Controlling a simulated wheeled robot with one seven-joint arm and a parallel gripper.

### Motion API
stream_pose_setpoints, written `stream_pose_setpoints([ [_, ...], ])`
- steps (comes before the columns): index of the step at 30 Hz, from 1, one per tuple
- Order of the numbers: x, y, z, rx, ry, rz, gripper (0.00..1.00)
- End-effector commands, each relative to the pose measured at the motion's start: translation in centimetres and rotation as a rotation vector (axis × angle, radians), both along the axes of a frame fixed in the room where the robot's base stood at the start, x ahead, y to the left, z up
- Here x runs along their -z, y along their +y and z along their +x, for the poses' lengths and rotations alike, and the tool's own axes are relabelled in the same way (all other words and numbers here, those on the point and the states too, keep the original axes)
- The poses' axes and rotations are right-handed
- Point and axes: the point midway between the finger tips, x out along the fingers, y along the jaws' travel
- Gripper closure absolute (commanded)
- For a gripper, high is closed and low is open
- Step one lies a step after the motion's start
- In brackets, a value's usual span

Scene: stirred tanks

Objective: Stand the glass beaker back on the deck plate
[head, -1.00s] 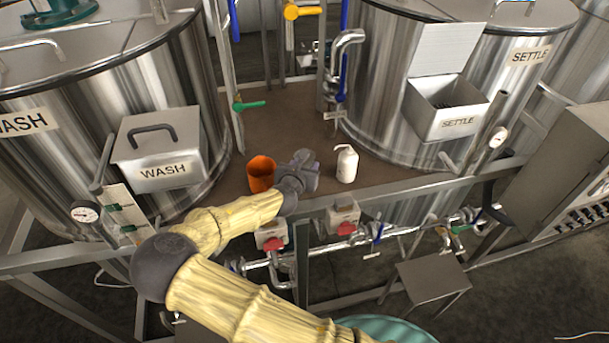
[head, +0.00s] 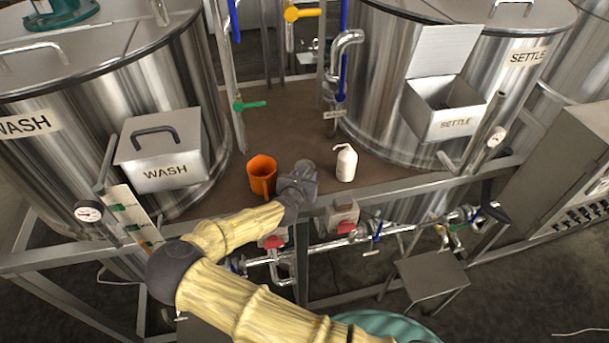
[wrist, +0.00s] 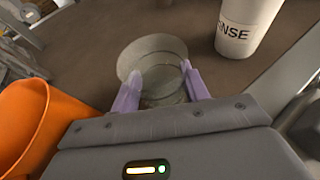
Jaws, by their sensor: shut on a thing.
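The glass beaker (wrist: 152,55) is a clear, greyish cylinder between my fingertips in the wrist view. My gripper (wrist: 160,88) is shut on it, with one purple finger on each side. In the head view my gripper (head: 303,174) is over the front part of the brown deck plate (head: 290,135), and the beaker is hard to make out there. The deck plate (wrist: 85,50) shows around and through the glass in the wrist view. I cannot tell whether the beaker's base touches the plate.
An orange jug (head: 262,176) stands close left of my gripper; it also shows in the wrist view (wrist: 22,120). A white rinse bottle (head: 346,163) stands to the right. The WASH tank and SETTLE tank flank the deck. Bare deck lies behind my gripper.

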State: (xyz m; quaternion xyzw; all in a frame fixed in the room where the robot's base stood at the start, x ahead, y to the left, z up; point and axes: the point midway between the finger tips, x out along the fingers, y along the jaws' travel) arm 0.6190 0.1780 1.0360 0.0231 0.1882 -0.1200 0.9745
Motion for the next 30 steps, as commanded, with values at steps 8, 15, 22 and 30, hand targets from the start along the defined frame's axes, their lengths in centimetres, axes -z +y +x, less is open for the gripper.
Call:
stream_pose_setpoints([
  [8, 0.2, 0.0, 0.0, 0.0, 0.0, 0.0, 0.33],
  [15, 0.2, 0.0, 0.0, 0.0, 0.0, 0.0, 0.33],
  [22, -0.4, 0.4, -1.1, -0.002, -0.001, 0.0, 0.33],
  [30, -2.0, 1.5, -5.4, -0.002, 0.0, 0.0, 0.33],
])
